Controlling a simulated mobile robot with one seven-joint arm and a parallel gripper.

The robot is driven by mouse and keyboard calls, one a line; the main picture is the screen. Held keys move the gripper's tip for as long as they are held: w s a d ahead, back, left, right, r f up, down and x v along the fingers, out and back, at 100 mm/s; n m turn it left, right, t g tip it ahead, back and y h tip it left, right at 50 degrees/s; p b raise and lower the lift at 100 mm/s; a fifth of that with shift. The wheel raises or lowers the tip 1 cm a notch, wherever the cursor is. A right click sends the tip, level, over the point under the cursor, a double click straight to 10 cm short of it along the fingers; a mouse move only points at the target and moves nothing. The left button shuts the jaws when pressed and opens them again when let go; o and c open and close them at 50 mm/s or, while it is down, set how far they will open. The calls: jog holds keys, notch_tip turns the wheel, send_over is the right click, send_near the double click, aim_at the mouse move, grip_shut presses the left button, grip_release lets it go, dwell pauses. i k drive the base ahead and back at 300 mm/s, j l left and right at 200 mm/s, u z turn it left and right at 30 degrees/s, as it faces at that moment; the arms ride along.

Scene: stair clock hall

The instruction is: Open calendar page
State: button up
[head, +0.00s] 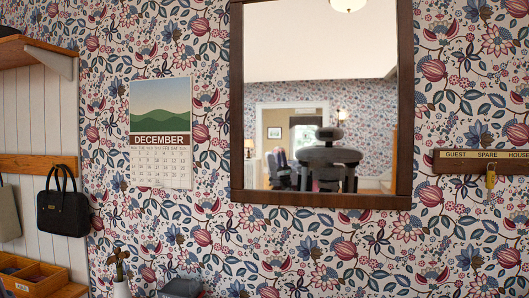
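The wall calendar (161,133) hangs flat on the flowered wall, left of the mirror. Its upper part shows green hills, with a dark red band reading "DECEMBER" and a date grid on a white page (160,167) below. The page's lower edge hangs free of other things. My gripper is not in view, so its state does not show.
A dark-framed mirror (237,120) hangs in the middle and reflects a grey robot. A key rack (475,165) with a key is at right. A black bag (63,212) hangs at left above a wooden tray (60,275). A vase (121,289) and dark objects (181,287) stand below the calendar.

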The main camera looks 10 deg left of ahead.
aim_at(157, 161)
jog(key=j+z, duration=0.25)
jog(key=j, duration=1.25)
jog(key=j+z, duration=0.25)
jog(key=j, duration=1.2)
jog(key=l, duration=0.4)
jog(key=k+l, duration=0.1)
jog(key=l, duration=0.9)
jog(key=i+j, duration=0.1)
jog(key=i, duration=0.3)
jog(key=j+u, duration=0.05)
